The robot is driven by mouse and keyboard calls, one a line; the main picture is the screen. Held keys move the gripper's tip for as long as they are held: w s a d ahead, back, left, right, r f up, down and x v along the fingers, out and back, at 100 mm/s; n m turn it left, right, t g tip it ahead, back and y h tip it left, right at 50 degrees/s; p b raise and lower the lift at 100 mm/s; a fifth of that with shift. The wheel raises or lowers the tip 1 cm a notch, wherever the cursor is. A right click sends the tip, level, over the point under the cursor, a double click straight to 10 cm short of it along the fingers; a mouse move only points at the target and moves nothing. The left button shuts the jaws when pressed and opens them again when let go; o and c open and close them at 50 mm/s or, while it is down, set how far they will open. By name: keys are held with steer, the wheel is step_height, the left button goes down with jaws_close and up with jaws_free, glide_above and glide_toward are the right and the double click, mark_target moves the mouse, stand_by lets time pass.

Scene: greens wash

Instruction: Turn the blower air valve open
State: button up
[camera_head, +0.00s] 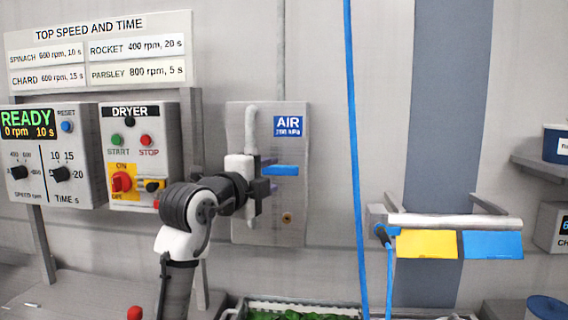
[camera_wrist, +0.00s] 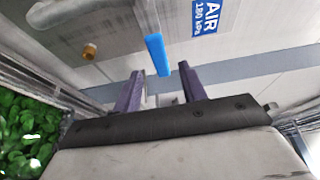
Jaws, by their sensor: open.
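The blower air valve's blue lever (camera_head: 284,170) sticks out sideways, crosswise to the upright white pipe (camera_head: 251,130) on a grey wall panel. A blue AIR label (camera_head: 288,126) is above it. My gripper (camera_head: 269,175) is at the panel with its fingers open, close to the lever. In the wrist view the lever (camera_wrist: 158,55) shows just beyond and between the two fingertips (camera_wrist: 163,75), nearer the left one. No grip on the lever shows. The valve body is partly hidden behind my gripper.
A dryer control box (camera_head: 142,150) and a speed and time box (camera_head: 54,155) are to the left. A blue hose (camera_head: 354,130) hangs right of the panel. A rail with yellow (camera_head: 427,244) and blue cloths is farther right. A crate of greens (camera_head: 290,315) is below.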

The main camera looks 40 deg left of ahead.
mark_target(280, 171)
steer(key=w, duration=0.2)
steer(key=w+p, duration=0.1)
steer(key=w, duration=0.1)
steer(key=w+a, duration=0.1)
steer(key=w, duration=0.1)
steer(key=shift+p, duration=0.35)
steer(key=shift+s, duration=0.1)
steer(key=shift+c, duration=0.4)
jaws_close()
